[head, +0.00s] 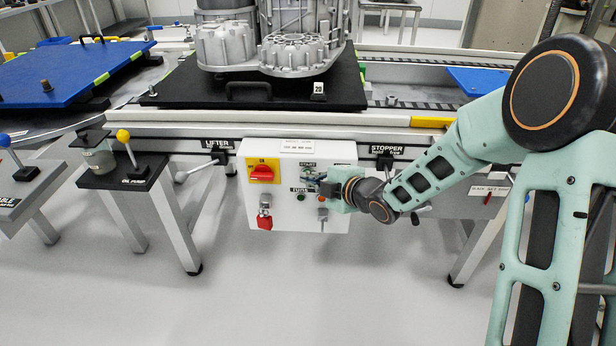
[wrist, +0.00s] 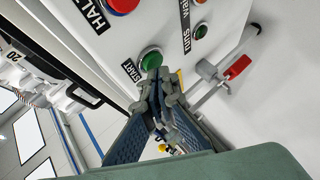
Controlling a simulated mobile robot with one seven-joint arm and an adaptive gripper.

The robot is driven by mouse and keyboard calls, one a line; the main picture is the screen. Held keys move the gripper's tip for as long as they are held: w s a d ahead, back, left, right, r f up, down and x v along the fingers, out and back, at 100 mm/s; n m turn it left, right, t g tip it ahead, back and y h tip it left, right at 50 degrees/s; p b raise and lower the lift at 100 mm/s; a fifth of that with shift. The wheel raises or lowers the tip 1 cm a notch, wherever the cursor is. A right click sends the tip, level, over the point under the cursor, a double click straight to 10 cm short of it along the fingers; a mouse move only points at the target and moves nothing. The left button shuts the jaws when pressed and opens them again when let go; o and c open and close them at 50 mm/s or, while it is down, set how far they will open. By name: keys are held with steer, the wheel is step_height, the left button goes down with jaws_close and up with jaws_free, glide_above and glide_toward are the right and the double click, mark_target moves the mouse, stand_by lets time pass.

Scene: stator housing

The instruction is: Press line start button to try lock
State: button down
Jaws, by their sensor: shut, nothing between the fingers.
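The white control box (head: 285,212) hangs under the conveyor rail in the head view. Its green start button (wrist: 151,59), beside a START label (wrist: 130,71), shows in the wrist view. My gripper (wrist: 158,82) is shut and empty, its fingertips right at the green button's lower edge in that view. I cannot tell whether they touch it. In the head view my gripper (head: 316,185) is at the box's front and hides the button. A red HALT button (wrist: 123,4) is cut off at the top of the wrist view.
The box also carries a red-and-yellow rotary switch (head: 263,172), a red padlock (head: 264,220) and a small green lamp (wrist: 200,31). Above it, a black pallet (head: 335,92) bears the grey stator housing (head: 290,52). The OIL PUMP stand (head: 125,172) is to the left.

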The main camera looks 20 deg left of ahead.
steer(key=shift+s+d, duration=0.15)
steer(key=shift+s, duration=0.25)
steer(key=shift+s, duration=0.1)
steer(key=s+b, duration=0.1)
steer(key=s, duration=0.1)
steer(key=s+d+b, duration=0.1)
steer(key=s, duration=0.2)
steer(key=shift+s+d+b, duration=0.2)
steer(key=shift+s+b, duration=0.15)
stand_by(0.5)
